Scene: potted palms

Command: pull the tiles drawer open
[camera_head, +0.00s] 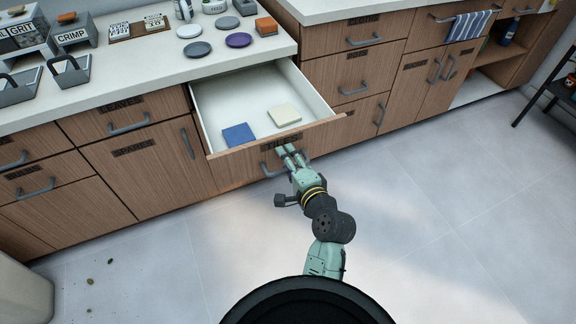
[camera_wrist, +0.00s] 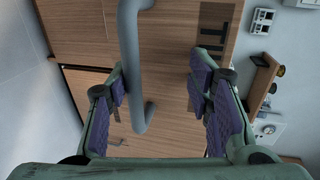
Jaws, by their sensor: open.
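The tiles drawer (camera_head: 205,118) stands pulled out from the wooden counter in the head view, its white inside showing. A blue tile (camera_head: 239,135) and a cream tile (camera_head: 284,115) lie in it. Its grey bar handle (camera_head: 270,173) is on the front panel below the label. My gripper (camera_head: 291,150) is at the drawer front by the handle. In the wrist view my gripper (camera_wrist: 160,90) is open, with purple-padded fingers apart. The handle (camera_wrist: 131,60) runs between them, nearer the left finger, and does not appear gripped.
The white countertop (camera_head: 150,65) holds several round coasters, signs and grey trays. Closed drawers and cupboards with bar handles flank the open drawer. The grey tiled floor (camera_head: 430,220) is clear in front, with small scraps at the lower left. A dark stool stands at the far right.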

